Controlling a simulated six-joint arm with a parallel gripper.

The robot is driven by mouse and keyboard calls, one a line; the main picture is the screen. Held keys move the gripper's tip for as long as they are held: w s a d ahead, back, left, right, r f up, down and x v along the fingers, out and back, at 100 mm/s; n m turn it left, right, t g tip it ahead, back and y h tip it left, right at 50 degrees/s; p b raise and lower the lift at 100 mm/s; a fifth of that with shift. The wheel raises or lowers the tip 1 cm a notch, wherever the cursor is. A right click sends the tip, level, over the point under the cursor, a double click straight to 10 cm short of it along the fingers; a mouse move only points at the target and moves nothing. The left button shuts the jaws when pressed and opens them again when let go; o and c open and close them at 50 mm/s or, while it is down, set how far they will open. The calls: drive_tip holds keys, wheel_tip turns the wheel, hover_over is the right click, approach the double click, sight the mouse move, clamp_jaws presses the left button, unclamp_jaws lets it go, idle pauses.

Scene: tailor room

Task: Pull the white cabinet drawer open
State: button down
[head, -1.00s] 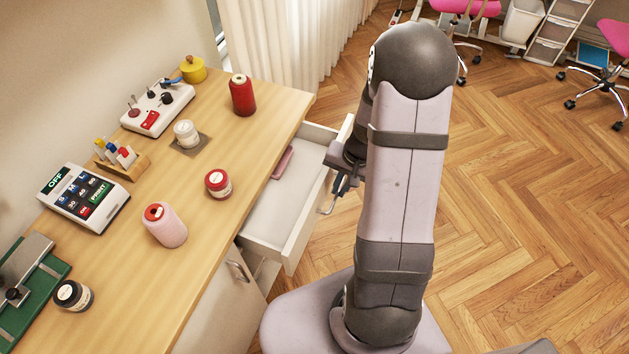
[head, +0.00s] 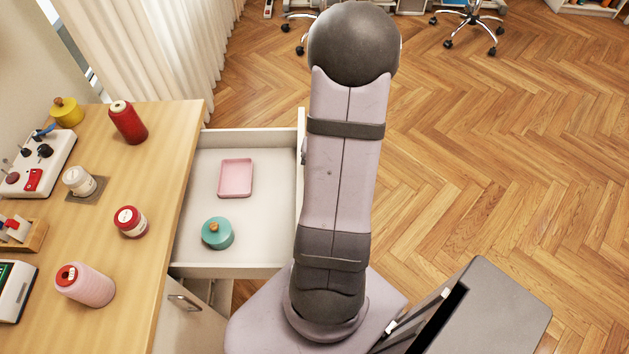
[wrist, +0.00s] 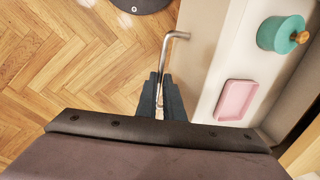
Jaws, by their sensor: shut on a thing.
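The white cabinet drawer (head: 230,271) stands far out from under the wooden counter in the head view. Its inside is in plain sight and holds a pink tray and a teal container. In the wrist view the drawer front (wrist: 208,52) runs beside my gripper (wrist: 160,98). The metal bar handle (wrist: 168,52) comes out from the drawer front and passes between my two dark fingers, which are shut on it. In the head view my arm hides the gripper and the handle.
The pink tray (head: 235,178) and the teal container with a wooden knob (head: 217,233) lie inside the drawer. Thread spools, including a red one (head: 128,122), stand on the counter (head: 130,270). A cabinet door (head: 185,325) is below. The wooden floor (head: 500,180) to the right is open.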

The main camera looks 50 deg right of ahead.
drive_tip(key=shift+w+d+r, duration=0.1)
drive_tip(key=c, duration=2.2)
unclamp_jaws()
drive_tip(key=shift+s+d+r+p, duration=0.1)
drive_tip(key=shift+s+d+r, duration=0.05)
drive_tip(key=shift+r, duration=1.05)
drive_tip(key=shift+s+d+r+p, duration=0.1)
drive_tip(key=shift+s+d+r, duration=0.1)
drive_tip(key=shift+r, duration=1)
drive_tip(key=shift+s+d+r+p, duration=0.1)
drive_tip(key=shift+s+r, duration=0.05)
drive_tip(key=shift+r, duration=1.05)
drive_tip(key=shift+m, duration=0.3)
